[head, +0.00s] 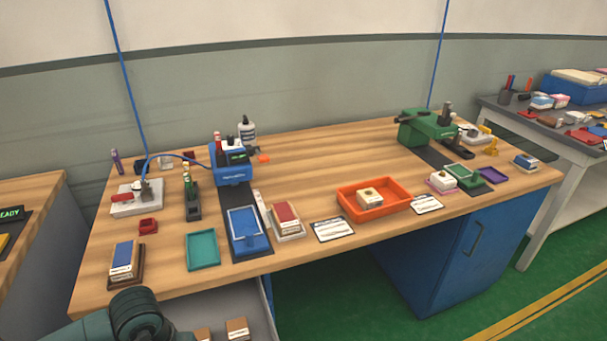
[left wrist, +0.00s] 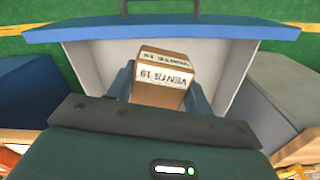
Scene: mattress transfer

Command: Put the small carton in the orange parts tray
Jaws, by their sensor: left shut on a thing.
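The orange parts tray (head: 378,215) lies on the wooden bench, right of centre near the front edge, in the head view. A small pale-topped carton (head: 367,198) stands inside it. In the left wrist view my left gripper (left wrist: 160,92) is shut on a brown carton (left wrist: 160,78) with white printed labels, which sits between its two fingers. This carton is over the open drawer. In the head view my left arm comes in at the bottom left, and its fingers are not visible there. My right gripper is not in view.
The open grey drawer (head: 248,311) is under the bench's front edge, with small brown cartons (head: 237,328) showing in it. The bench behind the orange tray is clear.

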